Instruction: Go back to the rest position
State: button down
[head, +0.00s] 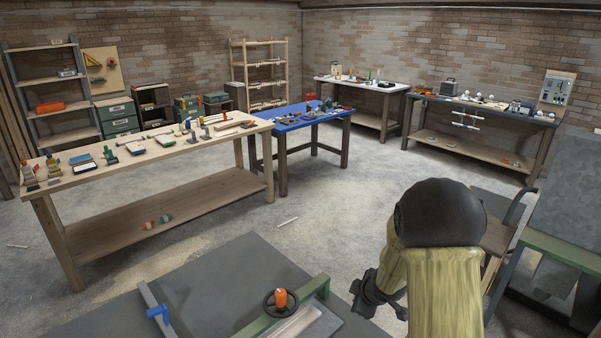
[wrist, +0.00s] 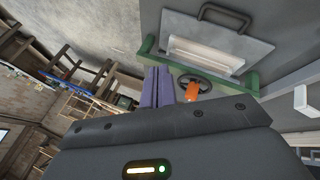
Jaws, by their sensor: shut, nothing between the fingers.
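My gripper (wrist: 158,78) shows in the wrist view as two purple fingers side by side, closed together with nothing between them. The fingers point toward a grey machine surface with a dark handwheel (wrist: 195,84) and an orange knob beside their tips. I cannot tell whether they touch anything.
A grey machine top (head: 235,280) fills the near foreground, with a green bar and a blue clamp (head: 158,312). A long wooden bench (head: 150,150), a blue-topped table (head: 300,117) and further benches stand beyond. A green-edged machine (head: 570,250) is close on the right. Open concrete floor lies between.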

jog(key=s+r+m+g, duration=0.1)
jog(key=s+r+m, duration=0.2)
jog(key=s, duration=0.4)
jog(key=s+r+m+g+h, duration=0.1)
jog(key=s+r+m, duration=0.2)
jog(key=s+m, duration=0.2)
jog(key=s+r+m+g, duration=0.1)
jog(key=s+r+m, duration=0.2)
jog(key=s, duration=0.7)
jog(key=shift+s+a+m+g+h, duration=0.2)
jog(key=shift+m+g+h, duration=0.15)
jog(key=shift+m, duration=0.75)
